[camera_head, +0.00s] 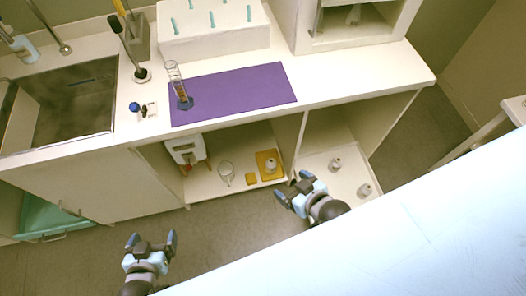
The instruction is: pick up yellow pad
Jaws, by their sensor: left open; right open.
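A flat yellow pad (263,158) lies on the shelf in the open cabinet below the counter, with a small white bottle (270,166) standing on it. A smaller yellow block or pad (251,179) lies beside it, to the lower left. My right gripper (291,185) is open and empty, in front of the cabinet, just right of the yellow pad in the picture. My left gripper (151,238) is open and empty over the floor at the lower left, well away from the pads.
A clear glass (226,173) and a white device (186,150) stand left of the pads. Two white bottles (335,164) stand in the right compartment, past an upright divider (298,135). A purple mat (240,88) with a glass cylinder (177,80) is on the counter above.

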